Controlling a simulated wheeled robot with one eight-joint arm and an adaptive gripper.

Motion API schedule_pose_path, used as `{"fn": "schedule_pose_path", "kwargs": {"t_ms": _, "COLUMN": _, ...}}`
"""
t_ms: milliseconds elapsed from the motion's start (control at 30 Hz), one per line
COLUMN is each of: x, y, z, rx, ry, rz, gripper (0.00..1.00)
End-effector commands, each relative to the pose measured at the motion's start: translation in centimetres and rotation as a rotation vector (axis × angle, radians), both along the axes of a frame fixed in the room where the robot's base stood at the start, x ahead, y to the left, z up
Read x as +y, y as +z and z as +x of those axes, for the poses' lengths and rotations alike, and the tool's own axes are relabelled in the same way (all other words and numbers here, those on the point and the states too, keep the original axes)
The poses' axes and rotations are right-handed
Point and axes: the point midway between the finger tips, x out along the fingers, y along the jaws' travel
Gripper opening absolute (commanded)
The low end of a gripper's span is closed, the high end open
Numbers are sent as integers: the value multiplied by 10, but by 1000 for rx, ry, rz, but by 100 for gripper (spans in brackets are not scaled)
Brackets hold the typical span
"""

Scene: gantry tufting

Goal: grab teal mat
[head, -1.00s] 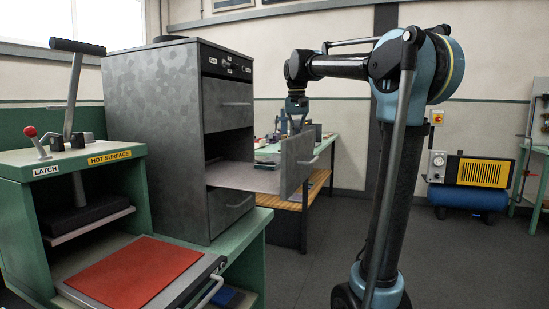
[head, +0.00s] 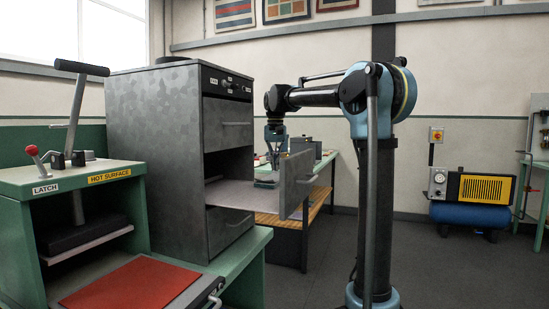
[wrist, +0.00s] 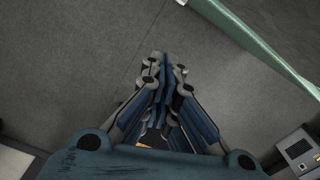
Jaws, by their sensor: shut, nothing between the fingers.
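A flat teal-looking piece (head: 265,183), perhaps the teal mat, lies on the green-topped table beyond the open drawer. It is small and partly hidden in the head view, so I cannot be sure of it. My gripper (head: 276,160) hangs pointing down behind the open drawer's front, near that piece. In the wrist view my gripper (wrist: 163,65) has its blue and grey fingers together with nothing between them. No teal mat is clear in the wrist view, which shows mostly grey floor.
The grey cabinet (head: 160,150) has a drawer (head: 295,185) pulled out, its front close to my gripper. A red mat (head: 130,283) lies on the press's pulled-out plate at front left. Open floor (head: 450,265) lies at right. A green edge (wrist: 260,50) crosses the wrist view's upper right.

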Motion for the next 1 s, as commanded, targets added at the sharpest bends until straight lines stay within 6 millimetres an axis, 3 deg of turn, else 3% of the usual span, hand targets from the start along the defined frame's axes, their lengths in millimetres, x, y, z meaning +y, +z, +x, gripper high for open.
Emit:
{"fn": "schedule_pose_path", "kwargs": {"t_ms": 167, "x": 0, "y": -31, "z": 0, "rx": 0, "ry": 0, "rz": 0, "gripper": 0}}
{"fn": "schedule_pose_path", "kwargs": {"t_ms": 500, "x": 1, "y": -30, "z": -35, "rx": 0, "ry": 0, "rz": 0, "gripper": 0}}
{"fn": "schedule_pose_path", "kwargs": {"t_ms": 1000, "x": 1, "y": -29, "z": -41, "rx": 0, "ry": 0, "rz": 0, "gripper": 0}}
